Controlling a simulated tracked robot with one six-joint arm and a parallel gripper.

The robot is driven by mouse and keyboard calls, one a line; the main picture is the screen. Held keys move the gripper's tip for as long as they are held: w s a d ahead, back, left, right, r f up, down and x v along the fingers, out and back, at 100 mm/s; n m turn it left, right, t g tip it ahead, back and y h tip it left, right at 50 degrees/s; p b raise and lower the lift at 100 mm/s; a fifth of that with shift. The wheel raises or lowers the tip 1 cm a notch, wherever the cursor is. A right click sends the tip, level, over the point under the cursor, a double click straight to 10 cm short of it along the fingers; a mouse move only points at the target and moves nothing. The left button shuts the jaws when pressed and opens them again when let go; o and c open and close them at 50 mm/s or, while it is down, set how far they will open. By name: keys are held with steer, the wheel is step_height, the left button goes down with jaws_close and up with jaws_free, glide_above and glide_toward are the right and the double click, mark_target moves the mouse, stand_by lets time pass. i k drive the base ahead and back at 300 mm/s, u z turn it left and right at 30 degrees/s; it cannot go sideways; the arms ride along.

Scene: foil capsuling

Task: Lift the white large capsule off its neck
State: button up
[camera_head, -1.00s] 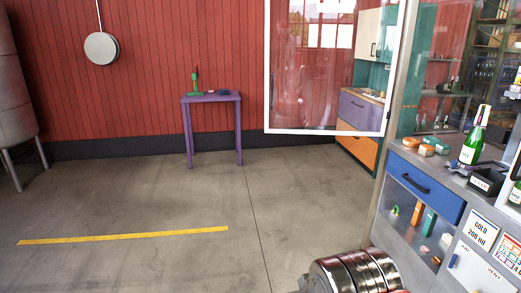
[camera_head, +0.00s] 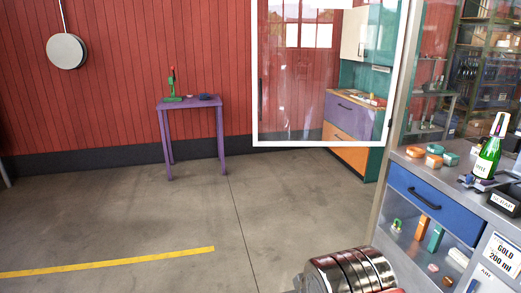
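A green bottle (camera_head: 487,158) stands upright on the grey bench at the right. A white capsule (camera_head: 500,124) covers its neck; a small orange-gold mark shows on it. The capsule's size is hard to judge from here. The bottle stands at a dark holder or mat. My gripper is not in view, and nothing is seen touching the bottle or capsule.
The bench has a blue drawer (camera_head: 435,203), small orange and teal blocks, and a black scrap box (camera_head: 504,199). A white-framed glass panel (camera_head: 322,141) stands beyond. A purple table (camera_head: 190,102) is by the red wall. The concrete floor between is clear.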

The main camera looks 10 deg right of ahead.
mark_target(498, 130)
steer(key=z, duration=0.3)
steer(key=i, duration=1.5)
steer(key=z, duration=0.9)
steer(key=i, duration=0.55)
steer(key=z, duration=0.85)
steer(key=i, duration=0.55)
steer(key=z, duration=0.65)
steer(key=i, duration=0.75)
steer(key=z, duration=0.3)
